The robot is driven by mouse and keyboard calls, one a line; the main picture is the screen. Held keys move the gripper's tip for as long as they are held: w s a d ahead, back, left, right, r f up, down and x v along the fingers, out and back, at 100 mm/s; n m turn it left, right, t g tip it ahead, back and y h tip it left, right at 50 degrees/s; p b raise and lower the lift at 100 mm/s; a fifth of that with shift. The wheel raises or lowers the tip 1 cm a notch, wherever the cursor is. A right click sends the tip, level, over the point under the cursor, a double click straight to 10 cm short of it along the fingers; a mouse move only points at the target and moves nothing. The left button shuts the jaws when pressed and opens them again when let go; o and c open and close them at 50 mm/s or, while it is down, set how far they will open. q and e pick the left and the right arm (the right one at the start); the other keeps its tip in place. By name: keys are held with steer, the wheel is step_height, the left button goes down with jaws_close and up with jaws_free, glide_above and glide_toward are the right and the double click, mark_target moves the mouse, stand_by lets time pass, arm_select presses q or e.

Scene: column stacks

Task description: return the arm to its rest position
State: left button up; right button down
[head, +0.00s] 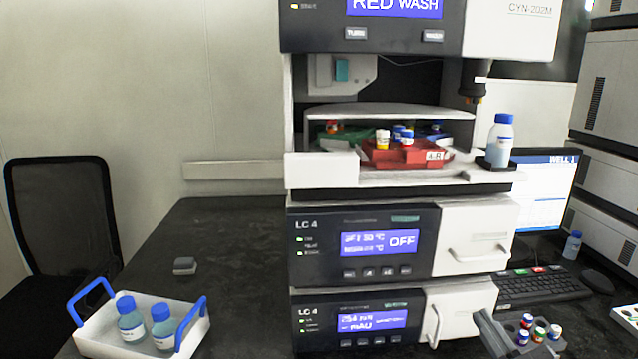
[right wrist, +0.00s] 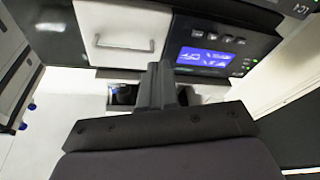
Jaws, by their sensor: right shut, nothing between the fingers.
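My right gripper (head: 484,318) shows at the bottom right of the head view, in front of the lower LC 4 unit's white panel and just left of a dark vial rack (head: 532,345). In the right wrist view its two dark fingers (right wrist: 161,82) are together with nothing between them. The instrument's white door with a handle (right wrist: 122,30) and a blue display (right wrist: 204,57) lie beyond the fingertips. My left gripper is not in view.
The stacked instrument column (head: 365,245) fills the middle, with a red vial tray (head: 408,157) and a blue-capped bottle (head: 500,140) in its upper bay. A white carrier (head: 100,342) with two bottles stands at left. A keyboard (head: 540,286) lies right.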

steer(key=s+a+f+m+g+h, duration=0.1)
steer(key=s+a+f+m+g, duration=0.1)
steer(key=s+f+g, duration=0.3)
steer(key=s+a+f+m+g+h+p, duration=0.1)
steer(key=s+f+g, duration=0.4)
steer(key=s+f, duration=0.8)
step_height(320, 180, down, 9)
steer(key=shift+s+a+r+m+h+p, duration=0.15)
steer(key=shift+s+a+m+h+p, duration=0.15)
steer(key=shift+a+m, duration=0.65)
